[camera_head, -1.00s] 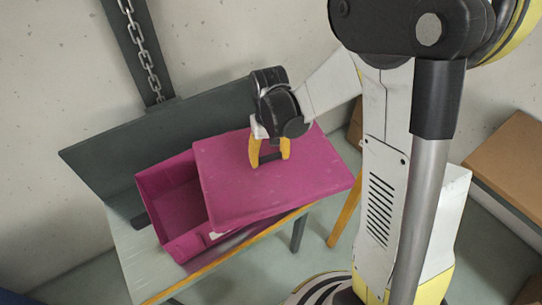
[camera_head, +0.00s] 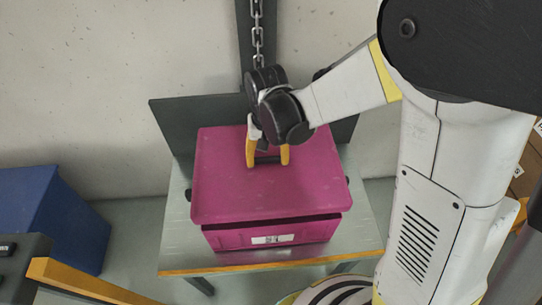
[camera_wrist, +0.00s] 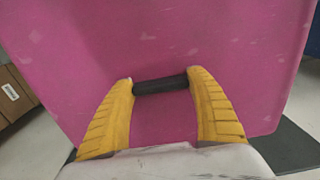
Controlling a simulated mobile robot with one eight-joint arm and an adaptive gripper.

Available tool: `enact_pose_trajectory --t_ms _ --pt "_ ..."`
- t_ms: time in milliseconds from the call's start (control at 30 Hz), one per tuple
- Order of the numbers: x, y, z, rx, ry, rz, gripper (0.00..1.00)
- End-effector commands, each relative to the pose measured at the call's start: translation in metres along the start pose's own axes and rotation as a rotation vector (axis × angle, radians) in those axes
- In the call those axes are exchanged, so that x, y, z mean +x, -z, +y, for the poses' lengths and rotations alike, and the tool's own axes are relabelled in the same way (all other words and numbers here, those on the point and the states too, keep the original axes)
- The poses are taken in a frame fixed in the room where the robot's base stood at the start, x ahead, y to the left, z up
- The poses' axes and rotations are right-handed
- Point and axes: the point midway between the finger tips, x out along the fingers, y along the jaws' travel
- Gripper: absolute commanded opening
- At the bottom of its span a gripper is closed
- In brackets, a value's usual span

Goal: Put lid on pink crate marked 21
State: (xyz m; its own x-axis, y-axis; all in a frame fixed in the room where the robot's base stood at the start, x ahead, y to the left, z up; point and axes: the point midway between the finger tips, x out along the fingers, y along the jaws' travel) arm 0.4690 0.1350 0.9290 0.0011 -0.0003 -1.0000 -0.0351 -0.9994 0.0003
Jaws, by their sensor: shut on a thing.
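The pink crate (camera_head: 225,239) stands on a grey table, its front wall bearing a white label (camera_head: 272,240) too small to read. The pink lid (camera_head: 222,190) lies over the crate's top, slightly skewed, with a dark gap showing under its front edge toward the right. My gripper (camera_head: 267,160) is over the middle of the lid, shut on the lid's dark bar handle (camera_wrist: 160,85). In the wrist view the yellow fingers are at either end of that handle, and the lid (camera_wrist: 160,40) fills most of the picture. The crate's inside is hidden by the lid.
The table (camera_head: 180,235) has a yellow front edge and bare strips on both sides of the crate. A dark panel (camera_head: 170,120) and a chain (camera_head: 257,35) are behind it. A blue box (camera_head: 50,215) stands at left, and brown boxes (camera_head: 528,165) at the right edge.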

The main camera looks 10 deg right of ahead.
Motion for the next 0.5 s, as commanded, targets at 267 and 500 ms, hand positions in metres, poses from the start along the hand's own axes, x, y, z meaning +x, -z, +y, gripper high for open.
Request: enact_pose_trajectory --t_ms 267,500 --pt "0.032 0.000 0.000 0.000 0.000 0.000 0.31" --pt "0.060 0.000 0.000 0.000 0.000 0.000 0.31"
